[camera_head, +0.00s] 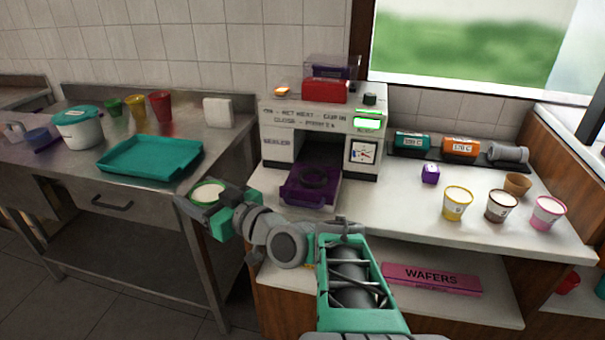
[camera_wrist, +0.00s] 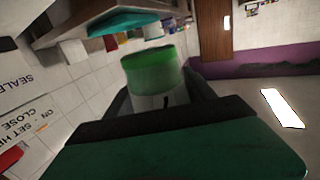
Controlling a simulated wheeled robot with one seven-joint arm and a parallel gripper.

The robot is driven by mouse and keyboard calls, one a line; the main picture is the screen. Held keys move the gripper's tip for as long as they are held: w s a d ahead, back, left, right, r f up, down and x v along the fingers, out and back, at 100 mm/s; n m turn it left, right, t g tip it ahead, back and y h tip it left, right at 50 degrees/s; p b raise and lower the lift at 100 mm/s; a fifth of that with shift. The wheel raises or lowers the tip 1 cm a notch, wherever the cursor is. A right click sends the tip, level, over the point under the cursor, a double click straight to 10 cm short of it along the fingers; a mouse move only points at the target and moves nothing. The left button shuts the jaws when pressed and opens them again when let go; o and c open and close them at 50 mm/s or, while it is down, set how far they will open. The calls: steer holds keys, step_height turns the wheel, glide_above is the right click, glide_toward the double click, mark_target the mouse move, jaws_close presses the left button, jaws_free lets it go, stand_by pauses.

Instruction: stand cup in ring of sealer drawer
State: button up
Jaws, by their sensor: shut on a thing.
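My gripper (camera_head: 213,209) is shut on a green-rimmed cup (camera_head: 208,191), left of the sealer and in front of the teal tray. The cup's open top faces up in the head view, and its lower part is largely hidden by the gripper. In the wrist view the green and white cup (camera_wrist: 152,72) shows between the fingers. The sealer (camera_head: 321,128) stands on the white counter. Its purple drawer (camera_head: 303,196) is pulled out toward me. A dark ring (camera_head: 314,178) in the drawer looks empty. The cup is apart from the ring, to its left.
A teal tray (camera_head: 150,158), a lidded white tub (camera_head: 77,128) and coloured cups (camera_head: 160,107) stand on the steel table.

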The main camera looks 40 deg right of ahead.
steer(key=s+d+r+m+h, duration=0.1)
steer(key=s+d+r, duration=0.15)
steer(key=d, duration=0.45)
steer(key=s+d+r+h, duration=0.1)
steer(key=s+d+r, duration=0.15)
steer(key=d, duration=0.45)
steer(key=s+d+r+m+h, duration=0.1)
steer(key=s+d+r, duration=0.15)
steer(key=d, duration=0.45)
steer(key=w+d+f, duration=0.6)
steer(key=w, duration=0.1)
steer(key=w+d+f, duration=0.3)
steer(key=w, duration=0.1)
steer(key=shift+d+f, duration=0.25)
steer(key=shift+f, duration=0.05)
step_height(320, 180, down, 3)
steer(key=shift+r, duration=0.15)
steer(key=shift+f, duration=0.4)
steer(key=o, duration=1.5)
steer(key=shift+r, duration=0.2)
